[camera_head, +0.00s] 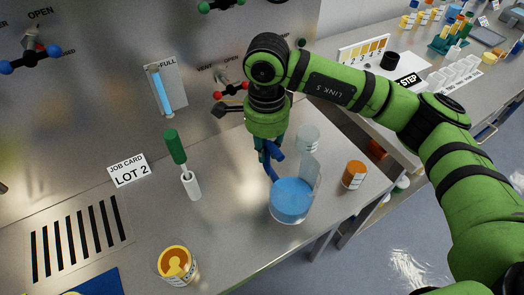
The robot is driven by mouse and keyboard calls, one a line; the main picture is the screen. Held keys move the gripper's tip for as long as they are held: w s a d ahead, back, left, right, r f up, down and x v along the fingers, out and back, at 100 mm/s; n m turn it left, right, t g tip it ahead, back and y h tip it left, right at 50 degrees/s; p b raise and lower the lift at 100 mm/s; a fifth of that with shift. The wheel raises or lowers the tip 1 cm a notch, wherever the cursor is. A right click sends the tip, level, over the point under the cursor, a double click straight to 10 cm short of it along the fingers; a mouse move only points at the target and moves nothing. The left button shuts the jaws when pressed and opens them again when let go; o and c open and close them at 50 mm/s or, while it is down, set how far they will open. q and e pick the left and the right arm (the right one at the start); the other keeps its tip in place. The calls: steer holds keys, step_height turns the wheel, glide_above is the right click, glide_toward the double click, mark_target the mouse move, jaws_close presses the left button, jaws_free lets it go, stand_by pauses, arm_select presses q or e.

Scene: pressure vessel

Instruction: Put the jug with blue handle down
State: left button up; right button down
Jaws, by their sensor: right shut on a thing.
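The jug with the blue handle (291,199) is a clear vessel with blue liquid in its lower part. It is at the middle right of the metal bench, close to the front edge. Its blue handle is on its upper left side. My right gripper (268,155) comes down from above and is shut on the handle. The jug looks upright. I cannot tell whether its base touches the bench. My left gripper is not in view.
A green-handled tool in a white holder (191,186) is to the left. A jar with orange contents (177,264) is at the front. The bench (230,215) is clear left of the jug.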

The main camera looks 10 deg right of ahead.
steer(key=f+p, duration=0.1)
steer(key=w+f+p, duration=0.1)
steer(key=f, duration=0.1)
steer(key=w+f, duration=0.1)
steer(key=f, duration=0.1)
steer(key=shift+w+a+f+p, duration=0.15)
steer(key=shift+a+f+p, duration=0.05)
steer(key=shift+a+p, duration=0.2)
steer(key=shift+f+b, duration=0.35)
steer(key=shift+b, duration=0.05)
steer(key=c, duration=1.2)
jaws_free()
steer(key=shift+r, duration=0.1)
